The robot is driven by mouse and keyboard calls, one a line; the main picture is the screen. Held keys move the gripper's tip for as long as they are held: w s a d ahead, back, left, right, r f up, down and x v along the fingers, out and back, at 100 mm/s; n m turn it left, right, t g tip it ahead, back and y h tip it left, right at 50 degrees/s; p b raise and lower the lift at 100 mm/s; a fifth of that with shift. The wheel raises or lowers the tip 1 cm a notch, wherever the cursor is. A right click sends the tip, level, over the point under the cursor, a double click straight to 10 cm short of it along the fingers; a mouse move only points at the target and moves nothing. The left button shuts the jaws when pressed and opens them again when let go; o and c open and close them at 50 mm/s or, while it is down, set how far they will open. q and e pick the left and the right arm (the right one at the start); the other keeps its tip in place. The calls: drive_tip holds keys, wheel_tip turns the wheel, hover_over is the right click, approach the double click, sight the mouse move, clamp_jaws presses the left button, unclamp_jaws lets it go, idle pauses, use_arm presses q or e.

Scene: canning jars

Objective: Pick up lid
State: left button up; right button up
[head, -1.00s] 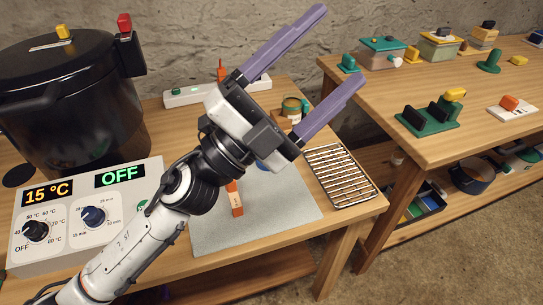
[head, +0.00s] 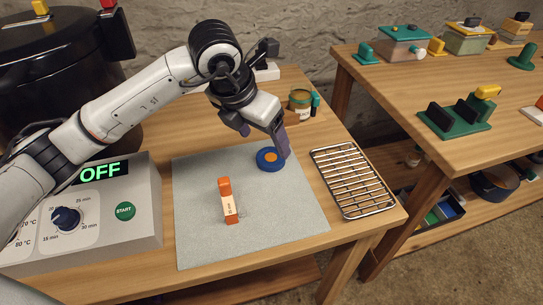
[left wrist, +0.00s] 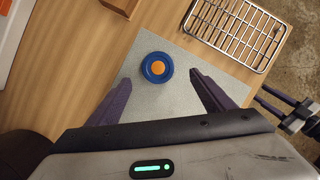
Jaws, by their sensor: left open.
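The lid (head: 270,160) is a round blue disc with an orange centre, lying flat on the grey mat (head: 195,245) near its back right. It also shows in the left wrist view (left wrist: 147,75). My left gripper (head: 264,146) is open and empty, reaching down over the lid. In the left wrist view its two purple fingers (left wrist: 160,79) stand apart on either side of the lid, without visibly touching it. What looks like my right gripper (left wrist: 278,102) shows small at the right of the left wrist view; its jaw opening is unclear.
An orange-and-cream tool (head: 228,203) lies on the mat. A wire rack (head: 352,180) is to the right, a jar (head: 300,104) behind. A control box (head: 125,190) and black pot (head: 50,75) stand left. A second table (head: 420,75) holds several items.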

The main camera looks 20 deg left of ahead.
sight(270, 157)
use_arm(q)
drive_tip(key=x, duration=0.7)
drive_tip(key=shift+a+f+p, duration=0.2)
drive_tip(key=shift+f+p, duration=0.1)
drive_tip(key=c, duration=1.1)
